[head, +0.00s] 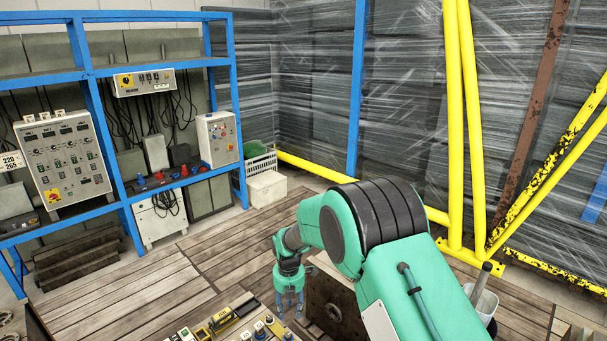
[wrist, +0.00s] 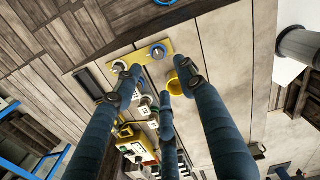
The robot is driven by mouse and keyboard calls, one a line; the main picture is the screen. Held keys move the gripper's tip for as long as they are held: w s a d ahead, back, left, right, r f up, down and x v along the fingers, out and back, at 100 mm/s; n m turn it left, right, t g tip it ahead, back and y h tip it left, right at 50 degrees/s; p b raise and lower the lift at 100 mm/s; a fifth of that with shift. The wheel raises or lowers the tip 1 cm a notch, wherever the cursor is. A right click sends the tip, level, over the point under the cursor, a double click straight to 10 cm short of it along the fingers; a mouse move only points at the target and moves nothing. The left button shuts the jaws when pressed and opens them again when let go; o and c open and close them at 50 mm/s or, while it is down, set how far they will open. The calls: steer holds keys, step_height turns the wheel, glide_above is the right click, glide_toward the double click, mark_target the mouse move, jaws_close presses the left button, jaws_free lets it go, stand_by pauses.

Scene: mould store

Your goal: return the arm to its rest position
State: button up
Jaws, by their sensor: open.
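My arm is teal and bends down in the middle of the head view, with my gripper (head: 289,303) hanging over or beside the back edge of a surface with controls. In the wrist view, my gripper (wrist: 160,85) shows its dark blue fingers spread apart. Nothing is held between them. Below the fingers lies a control panel (wrist: 142,60) with a yellow strip, knobs and push buttons. Whether any fingertip touches the panel I cannot tell.
A control desk (head: 232,318) fills the bottom edge of the head view. A brown metal block (head: 330,300) stands close to my gripper. A blue shelf rack (head: 100,110) with control boxes is at left. Yellow posts (head: 455,130) stand at right. The plank floor (head: 190,260) at centre left is clear.

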steer(key=s+d+r+m+t, duration=0.1)
steer(key=s+d+r+m, duration=0.35)
steer(key=r, duration=0.55)
steer(key=s+d+r+m+t, duration=0.1)
steer(key=s+d+r+m, duration=0.4)
steer(key=r, duration=0.5)
steer(key=s+d+r+m+t, duration=0.1)
steer(key=s+d+r+m, duration=0.4)
steer(key=r, duration=0.5)
steer(key=s+d+r+m, duration=0.2)
steer(key=s+d+m, duration=0.2)
steer(key=s, duration=0.4)
steer(key=s+d+r+m+t, duration=0.1)
steer(key=s+d+r+m, duration=0.2)
steer(key=s+m, duration=0.4)
steer(key=s+d+r+m+t, duration=0.1)
steer(key=s+d+m, duration=0.3)
steer(key=s, duration=0.7)
steer(key=shift+s+d+r+m, duration=0.2)
steer(key=shift+d+r+m, duration=0.15)
steer(key=shift+r+m, duration=0.5)
